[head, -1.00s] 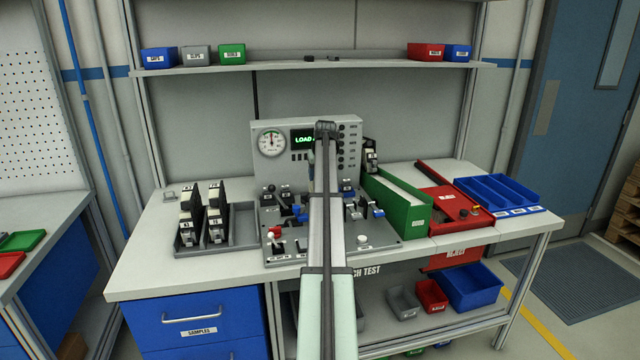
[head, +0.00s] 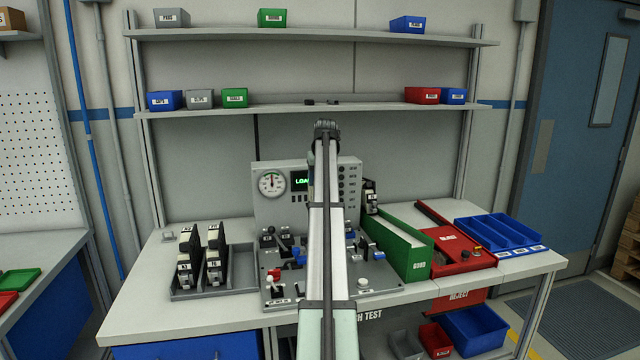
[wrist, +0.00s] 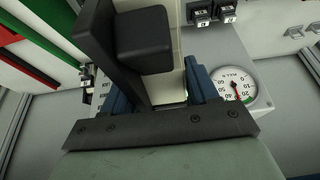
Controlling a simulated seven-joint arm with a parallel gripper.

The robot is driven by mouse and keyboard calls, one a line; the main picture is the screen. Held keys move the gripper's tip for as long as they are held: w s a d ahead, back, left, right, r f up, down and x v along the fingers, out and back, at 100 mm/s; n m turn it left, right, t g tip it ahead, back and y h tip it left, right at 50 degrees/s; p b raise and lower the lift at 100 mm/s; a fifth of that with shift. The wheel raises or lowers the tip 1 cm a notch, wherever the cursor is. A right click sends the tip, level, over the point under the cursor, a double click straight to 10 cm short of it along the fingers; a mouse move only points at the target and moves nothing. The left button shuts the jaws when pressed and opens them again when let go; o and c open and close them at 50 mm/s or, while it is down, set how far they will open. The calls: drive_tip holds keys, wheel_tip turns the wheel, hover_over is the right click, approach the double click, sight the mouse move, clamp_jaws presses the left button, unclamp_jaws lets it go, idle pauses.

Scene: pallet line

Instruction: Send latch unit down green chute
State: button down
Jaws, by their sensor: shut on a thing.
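In the wrist view, my gripper (wrist: 157,88) is shut, its blue fingers on both sides of a black and cream latch unit (wrist: 143,35). The head view hides this unit and my fingers behind my arm. The green chute (head: 400,238), labelled GOOD, is a sloped white channel with green walls, right of the test panel. Its green edge also shows at the upper left of the wrist view (wrist: 50,40). The held unit is apart from the chute.
The test panel (head: 265,210) has a gauge, lit display and levers on its base. Another black-and-white unit (head: 370,198) is at its right side. A grey tray (head: 243,268) holds upright units at left. The red REJECT chute (head: 455,240) and blue bin (head: 490,232) stand right of the green chute.

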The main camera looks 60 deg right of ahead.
drive_tip(key=s+d+r, duration=0.1)
drive_tip(key=s+d, duration=0.8)
drive_tip(key=s, duration=0.3)
drive_tip(key=s+d+r+g+y, duration=0.1)
drive_tip(key=s+d+r, duration=0.1)
drive_tip(key=s+d, duration=0.7)
drive_tip(key=s, duration=0.4)
wheel_tip(320, 180, down, 12)
idle(0.7)
drive_tip(key=shift+s, duration=0.1)
idle(0.4)
